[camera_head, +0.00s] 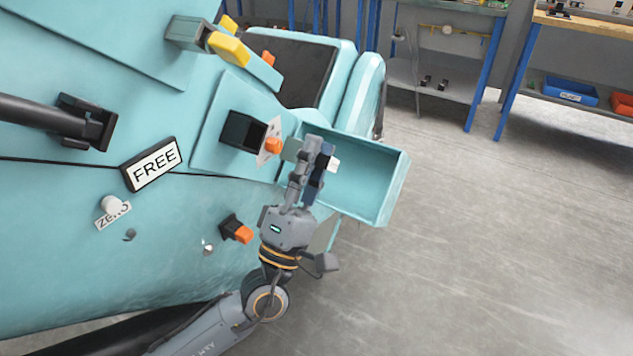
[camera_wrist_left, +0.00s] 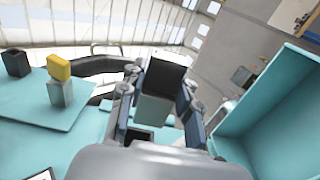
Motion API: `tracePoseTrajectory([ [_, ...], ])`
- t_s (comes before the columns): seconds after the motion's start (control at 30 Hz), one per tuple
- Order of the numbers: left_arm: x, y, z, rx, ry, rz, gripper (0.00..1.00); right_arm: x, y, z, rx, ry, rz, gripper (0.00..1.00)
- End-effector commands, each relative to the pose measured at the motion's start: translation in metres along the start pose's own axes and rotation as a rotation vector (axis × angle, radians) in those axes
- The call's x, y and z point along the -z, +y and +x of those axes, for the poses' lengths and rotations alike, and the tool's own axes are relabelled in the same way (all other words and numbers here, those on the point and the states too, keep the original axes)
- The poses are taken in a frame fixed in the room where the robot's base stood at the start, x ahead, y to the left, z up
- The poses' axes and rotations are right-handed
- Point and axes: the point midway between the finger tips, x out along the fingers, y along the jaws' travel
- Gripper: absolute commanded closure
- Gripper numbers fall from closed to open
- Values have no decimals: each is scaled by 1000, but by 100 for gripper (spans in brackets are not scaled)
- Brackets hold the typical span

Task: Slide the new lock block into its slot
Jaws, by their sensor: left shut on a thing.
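My left gripper (camera_head: 311,150) is shut on the lock block, above the side of the teal train car. In the left wrist view the lock block (camera_wrist_left: 155,108) sits between the two fingers (camera_wrist_left: 158,88), with a dark end and a grey-green body. In the head view the fingers hide most of it. A dark square opening (camera_wrist_left: 138,135) shows just below the block in the wrist view; the block is apart from it, as far as I can tell. A black housing (camera_head: 243,131) with an orange piece (camera_head: 273,146) stands left of the gripper. My right gripper is not in view.
An open teal tray (camera_head: 397,185) juts out right of my gripper, close to the fingers. A yellow-capped block (camera_head: 228,48), a FREE sign (camera_head: 152,163) and a black-and-orange part (camera_head: 237,231) are on the car. Open floor and blue-legged shelves lie right.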

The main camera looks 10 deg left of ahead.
Motion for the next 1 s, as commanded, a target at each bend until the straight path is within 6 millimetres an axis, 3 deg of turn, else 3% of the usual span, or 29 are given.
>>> tracePoseTrajectory([
  [0.53, -2, -2, -1, -3, -3, 21, 100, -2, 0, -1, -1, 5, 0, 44],
  [0.9, 29, -1, 0, -2, -5, 23, 100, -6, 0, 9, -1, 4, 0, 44],
  [1.0, 35, -1, 0, -2, -5, 23, 100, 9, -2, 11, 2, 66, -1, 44],
])
